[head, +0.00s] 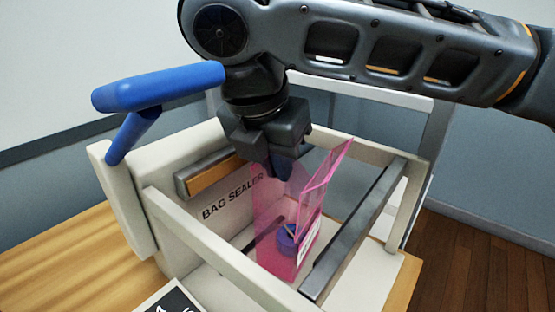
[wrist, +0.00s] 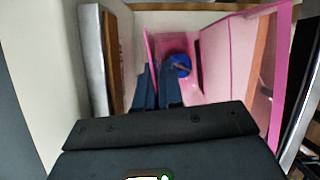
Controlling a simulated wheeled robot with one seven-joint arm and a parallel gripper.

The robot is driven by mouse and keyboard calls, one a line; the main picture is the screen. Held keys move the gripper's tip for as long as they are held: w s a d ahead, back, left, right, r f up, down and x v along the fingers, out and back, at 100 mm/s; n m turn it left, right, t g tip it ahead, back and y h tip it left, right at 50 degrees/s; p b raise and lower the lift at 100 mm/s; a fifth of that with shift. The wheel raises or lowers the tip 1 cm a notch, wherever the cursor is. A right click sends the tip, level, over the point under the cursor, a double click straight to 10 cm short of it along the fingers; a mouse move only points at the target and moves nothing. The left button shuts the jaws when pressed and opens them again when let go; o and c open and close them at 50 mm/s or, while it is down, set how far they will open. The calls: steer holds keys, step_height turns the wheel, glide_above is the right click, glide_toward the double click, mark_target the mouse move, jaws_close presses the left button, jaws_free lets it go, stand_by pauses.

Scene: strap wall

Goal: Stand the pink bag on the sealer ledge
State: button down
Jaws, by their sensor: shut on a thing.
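The pink bag (head: 272,225) is see-through, upright and open at the top, with a blue thing (head: 287,238) low inside it. My gripper (head: 280,172) is shut on the bag's upper left wall, its fingers pointing down. In the wrist view my fingers (wrist: 158,88) pinch the pink wall (wrist: 215,60), and the blue thing (wrist: 180,65) shows deep in the bag. The bag hangs inside the frame of the cream bag sealer (head: 185,225). The pale ledge (head: 355,285) lies low inside that frame. I cannot tell whether the bag's bottom touches it.
A grey metal bar (head: 355,230) runs just right of the bag. A cream rail (head: 215,245) crosses in front. A jaw with an orange-brown strip (head: 210,175) is at the left, below the blue lever (head: 160,88). A dark card (head: 172,300) lies at the front.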

steer(key=shift+f, duration=0.4)
stand_by(0.3)
steer(key=c, duration=1.2)
jaws_free()
steer(key=shift+r, duration=0.1)
step_height(320, 180, up, 12)
steer(key=p, duration=1.1)
